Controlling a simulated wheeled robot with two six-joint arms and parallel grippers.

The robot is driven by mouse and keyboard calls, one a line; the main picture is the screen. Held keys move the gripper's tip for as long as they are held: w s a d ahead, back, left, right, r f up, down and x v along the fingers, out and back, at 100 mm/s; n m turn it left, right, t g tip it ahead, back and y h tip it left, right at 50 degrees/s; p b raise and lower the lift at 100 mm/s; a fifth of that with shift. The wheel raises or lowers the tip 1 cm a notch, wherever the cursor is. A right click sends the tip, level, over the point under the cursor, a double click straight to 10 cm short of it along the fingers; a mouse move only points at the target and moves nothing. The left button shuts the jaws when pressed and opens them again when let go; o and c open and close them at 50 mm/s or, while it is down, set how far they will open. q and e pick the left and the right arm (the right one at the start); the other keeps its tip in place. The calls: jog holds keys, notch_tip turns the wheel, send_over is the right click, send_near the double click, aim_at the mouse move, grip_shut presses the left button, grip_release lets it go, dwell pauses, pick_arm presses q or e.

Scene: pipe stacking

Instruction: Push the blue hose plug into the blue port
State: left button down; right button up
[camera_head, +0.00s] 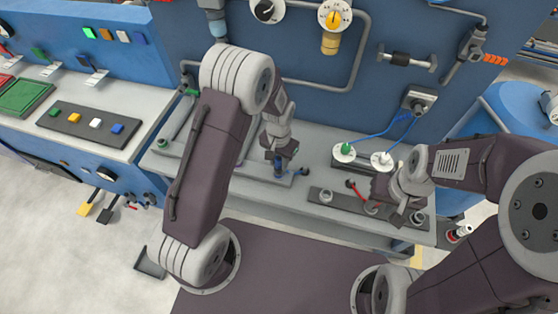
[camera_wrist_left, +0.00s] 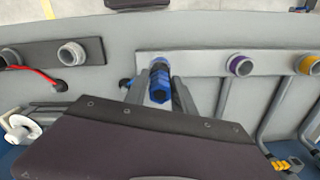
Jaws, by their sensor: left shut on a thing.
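My left gripper (camera_wrist_left: 160,92) is shut on the blue hose plug (camera_wrist_left: 160,86), a dark blue ribbed piece between its two fingers. Just beyond the plug in the left wrist view is a port with a blue rim (camera_wrist_left: 159,63) on a pale bar. The plug overlaps this port in the picture; I cannot tell how deep it sits, or whether it touches. In the head view my left gripper (camera_head: 281,160) is over the bench, with blue showing at its fingertips. My right gripper (camera_head: 376,196) is low over the dark rack; its fingers are too hidden to read.
The pale bar also carries a purple port (camera_wrist_left: 240,65) and a yellow port (camera_wrist_left: 309,65). A dark rack (camera_head: 323,199) with grey ports and a red hose (camera_head: 357,190) lies to the right. White discs with a green knob (camera_head: 345,149) stand behind it.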

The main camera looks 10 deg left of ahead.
pick_arm(q)
jog(key=shift+f+b, duration=0.5)
jog(key=shift+f, duration=0.4)
jog(key=c, duration=1)
grip_release()
jog(key=shift+o, duration=0.2)
jog(key=shift+r, duration=0.1)
notch_tip(320, 180, up, 9)
jog(key=shift+f, duration=0.2)
jog(key=shift+r, duration=0.2)
